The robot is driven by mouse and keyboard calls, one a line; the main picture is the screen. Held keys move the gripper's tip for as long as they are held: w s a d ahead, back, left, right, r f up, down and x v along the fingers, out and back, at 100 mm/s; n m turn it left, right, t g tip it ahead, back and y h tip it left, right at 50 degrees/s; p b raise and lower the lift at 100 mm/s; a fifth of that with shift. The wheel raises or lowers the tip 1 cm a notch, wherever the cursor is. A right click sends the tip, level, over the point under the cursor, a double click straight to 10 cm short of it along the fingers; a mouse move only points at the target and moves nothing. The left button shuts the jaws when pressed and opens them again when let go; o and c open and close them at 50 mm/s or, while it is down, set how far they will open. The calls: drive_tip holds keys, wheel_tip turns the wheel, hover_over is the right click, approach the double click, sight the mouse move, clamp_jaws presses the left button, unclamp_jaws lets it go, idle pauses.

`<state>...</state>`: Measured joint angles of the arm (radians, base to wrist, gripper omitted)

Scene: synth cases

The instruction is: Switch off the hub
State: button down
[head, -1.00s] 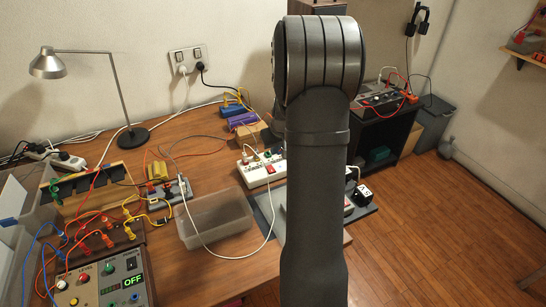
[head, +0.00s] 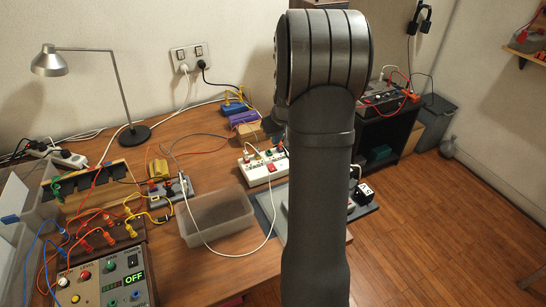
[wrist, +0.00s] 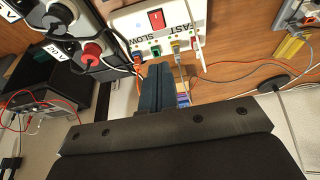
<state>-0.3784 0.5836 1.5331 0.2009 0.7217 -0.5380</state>
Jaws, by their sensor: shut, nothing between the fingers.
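The hub (head: 262,170) is a white box with coloured plugs and a red switch, on the table left of my arm in the head view. In the wrist view, the hub (wrist: 132,28) fills the top middle, marked FAST and SLOW. Its red rocker switch (wrist: 156,18) is near the top edge; I cannot tell which way it is set. My gripper (wrist: 157,68) is shut and empty, its dark fingers pointing at the hub's plug side below the switch in the picture. I cannot tell if they touch the hub. My arm hides the gripper in the head view.
A grey unit with red and black knobs (wrist: 91,54) is close on the left in the wrist view. Cables run from the hub beside my fingers. A clear bin (head: 218,216), wired boxes and a control panel with an OFF display (head: 134,278) stand on the table's left.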

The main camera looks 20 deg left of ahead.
sight(273, 168)
drive_tip(key=shift+f, duration=0.1)
drive_tip(key=x, duration=1.3)
drive_tip(key=shift+d+f, duration=0.1)
drive_tip(key=shift+f, duration=0.35)
drive_tip(key=shift+f, duration=0.2)
drive_tip(key=shift+s, duration=0.1)
drive_tip(key=shift+s+d+f, duration=0.15)
drive_tip(key=shift+s+d, duration=0.45)
drive_tip(key=v, duration=1.4)
drive_tip(key=shift+w+a+r, duration=0.25)
drive_tip(key=shift+w, duration=0.05)
